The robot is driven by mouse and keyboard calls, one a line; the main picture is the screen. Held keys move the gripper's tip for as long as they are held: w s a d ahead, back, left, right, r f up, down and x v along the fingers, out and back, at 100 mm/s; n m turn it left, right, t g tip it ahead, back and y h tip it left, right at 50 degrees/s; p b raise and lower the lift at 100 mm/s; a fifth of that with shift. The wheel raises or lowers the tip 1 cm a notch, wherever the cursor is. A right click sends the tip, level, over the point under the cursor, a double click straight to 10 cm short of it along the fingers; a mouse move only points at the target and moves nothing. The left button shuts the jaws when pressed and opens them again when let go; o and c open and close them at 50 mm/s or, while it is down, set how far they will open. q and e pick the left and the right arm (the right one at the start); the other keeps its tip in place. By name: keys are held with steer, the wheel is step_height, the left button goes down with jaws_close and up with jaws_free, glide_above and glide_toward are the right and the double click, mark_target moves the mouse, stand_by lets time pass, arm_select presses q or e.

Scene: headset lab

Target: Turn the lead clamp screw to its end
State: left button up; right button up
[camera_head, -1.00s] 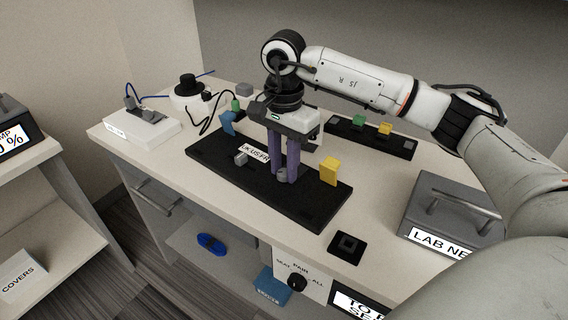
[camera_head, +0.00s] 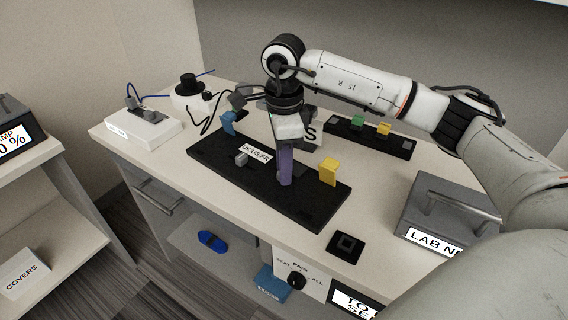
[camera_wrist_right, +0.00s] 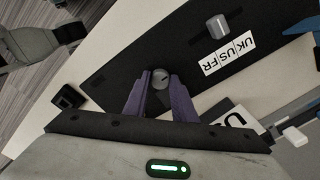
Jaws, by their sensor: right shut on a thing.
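The grey round clamp screw (camera_wrist_right: 160,79) sits on the black board (camera_head: 310,211) on the table, between the purple fingers of my right gripper (camera_wrist_right: 158,92). The right gripper also shows in the head view (camera_head: 285,182), pointing straight down and shut on the screw. A grey block (camera_head: 241,159) stands on the board beside the "UK US FR" label (camera_head: 255,152). A yellow block (camera_head: 328,171) stands at the board's right and a blue piece (camera_head: 228,122) at its far left. My left gripper is out of view.
A grey box with a handle (camera_head: 450,216) stands at the right. A small black square holder (camera_head: 345,247) lies near the front edge. A black strip (camera_head: 369,138) with coloured blocks lies behind. A white power strip (camera_head: 143,126) is at the left.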

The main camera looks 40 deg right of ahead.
steer(key=shift+m, duration=0.3)
steer(key=o, duration=1)
steer(key=shift+o, duration=0.2)
steer(key=shift+r, duration=0.1)
step_height(320, 180, up, 10)
steer(key=shift+r, duration=0.1)
